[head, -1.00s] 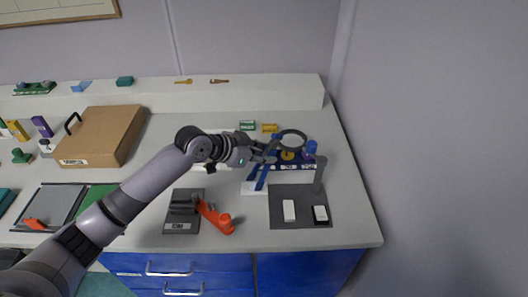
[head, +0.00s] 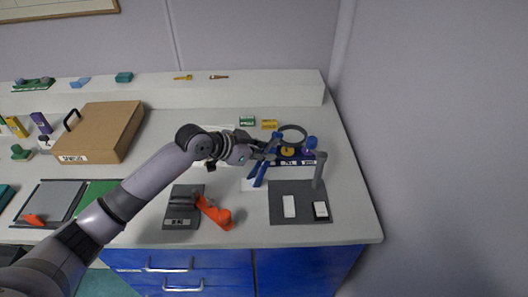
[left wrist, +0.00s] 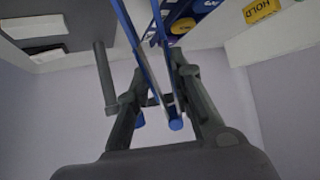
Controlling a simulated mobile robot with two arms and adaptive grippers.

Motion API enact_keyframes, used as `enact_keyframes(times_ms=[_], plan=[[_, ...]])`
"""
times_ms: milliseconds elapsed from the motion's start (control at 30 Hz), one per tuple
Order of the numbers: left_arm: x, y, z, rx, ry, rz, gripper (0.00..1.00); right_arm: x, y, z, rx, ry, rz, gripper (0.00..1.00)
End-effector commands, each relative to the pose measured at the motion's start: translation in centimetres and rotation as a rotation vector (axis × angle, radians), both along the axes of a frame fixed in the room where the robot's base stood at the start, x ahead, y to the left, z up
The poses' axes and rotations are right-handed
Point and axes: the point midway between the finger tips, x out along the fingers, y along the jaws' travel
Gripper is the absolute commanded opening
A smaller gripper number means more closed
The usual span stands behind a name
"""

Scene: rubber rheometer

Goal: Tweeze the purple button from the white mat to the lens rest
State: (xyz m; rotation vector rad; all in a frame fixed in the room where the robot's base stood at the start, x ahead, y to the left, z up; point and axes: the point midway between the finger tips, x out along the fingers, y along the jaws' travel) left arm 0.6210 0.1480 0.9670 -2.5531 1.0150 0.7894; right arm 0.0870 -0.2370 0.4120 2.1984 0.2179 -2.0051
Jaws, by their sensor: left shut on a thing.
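My left gripper (head: 268,152) is shut on a pair of blue tweezers (head: 261,173). Their legs point down over the white mat (head: 247,186), which they and the arm partly cover. In the left wrist view the gripper (left wrist: 158,100) grips the tweezers near their joined end (left wrist: 175,124), with the two legs running away from the camera. I cannot make out the purple button at the tips. I cannot tell for sure which part is the lens rest. My right gripper is not in view.
A blue tray (head: 309,161) with coloured round pieces lies behind the tweezers. A white block (head: 289,206) and a dark-edged block (head: 321,211) lie on the grey plate. An orange-handled device (head: 215,212) stands to the left. Bare table lies at the right edge.

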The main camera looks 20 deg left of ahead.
Motion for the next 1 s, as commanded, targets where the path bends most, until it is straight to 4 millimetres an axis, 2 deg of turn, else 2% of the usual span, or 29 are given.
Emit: enact_keyframes(times_ms=[233,1000], plan=[[0.0,0.0,1.2,0.000,-0.002,0.000,0.00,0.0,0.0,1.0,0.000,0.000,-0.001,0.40],[0.0,0.0,10.5,0.000,0.000,0.001,0.00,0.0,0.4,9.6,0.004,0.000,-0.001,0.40]])
